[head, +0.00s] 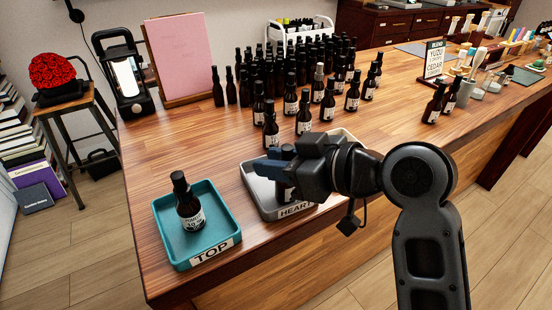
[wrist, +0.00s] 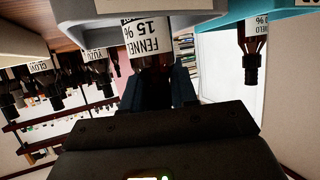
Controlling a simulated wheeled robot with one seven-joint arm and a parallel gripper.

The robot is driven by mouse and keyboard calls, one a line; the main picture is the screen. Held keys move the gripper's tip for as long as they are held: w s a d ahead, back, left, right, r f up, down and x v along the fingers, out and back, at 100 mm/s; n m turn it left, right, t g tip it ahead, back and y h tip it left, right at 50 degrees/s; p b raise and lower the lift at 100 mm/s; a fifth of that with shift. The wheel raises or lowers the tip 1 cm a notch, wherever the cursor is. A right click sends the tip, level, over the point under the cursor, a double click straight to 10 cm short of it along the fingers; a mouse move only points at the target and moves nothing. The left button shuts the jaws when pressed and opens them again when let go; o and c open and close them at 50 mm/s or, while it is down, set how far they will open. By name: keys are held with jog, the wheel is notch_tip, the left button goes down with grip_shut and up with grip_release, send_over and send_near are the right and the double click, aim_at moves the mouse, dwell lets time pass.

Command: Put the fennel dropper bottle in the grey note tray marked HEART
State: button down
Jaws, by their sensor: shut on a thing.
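My gripper (head: 276,164) is shut on the fennel bottle (head: 285,191), a dark bottle with a white label reading FENNEL 15 % in the wrist view (wrist: 148,40). My fingers hide most of it in the head view. It is over or inside the grey tray (head: 249,186) marked HEART; I cannot tell whether its base touches the tray floor. The grey tray also shows at the top of the wrist view (wrist: 205,22).
A teal tray (head: 177,251) marked TOP stands left of the grey tray, holding one dark bottle (head: 188,208). Several dark bottles (head: 303,112) crowd the table behind. The wood between the teal tray and the pink board (head: 181,56) is clear.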

jog(key=shift+f, duration=0.1)
jog(key=c, duration=0.9)
grip_release()
jog(key=shift+d+r, duration=0.2)
jog(key=shift+r, duration=0.05)
jog(key=v, duration=1.1)
jog(key=shift+s+d+r+b, duration=0.1)
jog(key=shift+s+d+b, duration=0.15)
jog(key=shift+b, duration=0.1)
